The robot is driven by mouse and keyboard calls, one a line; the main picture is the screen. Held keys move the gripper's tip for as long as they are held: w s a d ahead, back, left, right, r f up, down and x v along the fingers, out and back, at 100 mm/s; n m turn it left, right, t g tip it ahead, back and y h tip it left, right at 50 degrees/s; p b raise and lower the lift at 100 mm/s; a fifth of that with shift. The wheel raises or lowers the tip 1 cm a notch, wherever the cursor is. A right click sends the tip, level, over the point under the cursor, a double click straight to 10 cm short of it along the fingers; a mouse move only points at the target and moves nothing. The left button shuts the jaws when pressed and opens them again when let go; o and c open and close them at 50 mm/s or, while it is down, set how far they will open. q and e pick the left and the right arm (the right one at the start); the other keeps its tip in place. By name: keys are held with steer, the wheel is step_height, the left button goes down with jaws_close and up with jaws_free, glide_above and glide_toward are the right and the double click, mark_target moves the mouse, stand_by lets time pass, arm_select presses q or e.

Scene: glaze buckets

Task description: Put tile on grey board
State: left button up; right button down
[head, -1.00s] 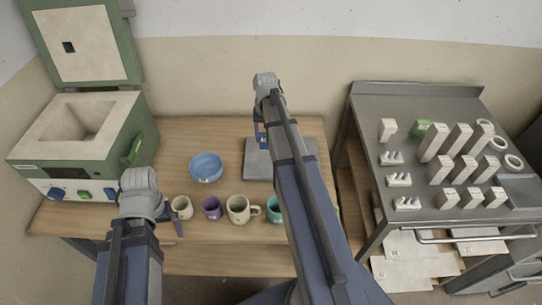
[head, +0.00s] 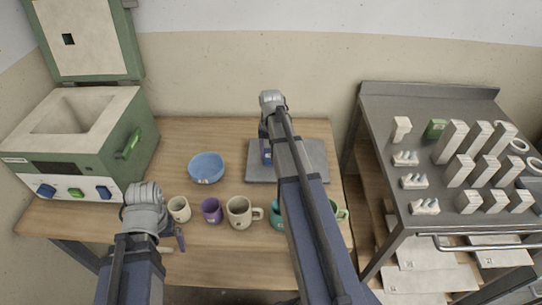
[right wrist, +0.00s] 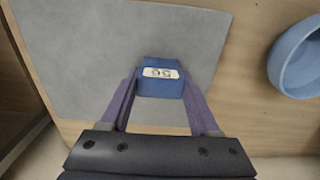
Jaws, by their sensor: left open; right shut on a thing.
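The tile is a small blue block (right wrist: 160,86) with a pale numbered label, seen in the right wrist view. My right gripper (right wrist: 158,92) is shut on it, one purple finger on each side. The tile is over the grey board (right wrist: 95,60); I cannot tell whether it touches it. In the head view the tile (head: 267,153) shows at the left part of the grey board (head: 310,165), and my right arm covers the board's middle. My left gripper (head: 181,240) is open and empty at the table's front, partly hidden by its wrist.
A blue bowl (head: 206,168) stands left of the board. A white mug (head: 178,209), a purple mug (head: 212,211) and a cream mug (head: 239,212) line the front, with teal and green ones by my right arm. A kiln (head: 80,140) stands left, a metal cart (head: 390,225) right.

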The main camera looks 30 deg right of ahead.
steer(key=shift+r, duration=0.1)
steer(key=shift+c, duration=0.6)
jaws_free()
step_height(320, 180, up, 12)
steer(key=p, duration=1.2)
step_height(320, 180, down, 12)
steer(key=b, duration=1.2)
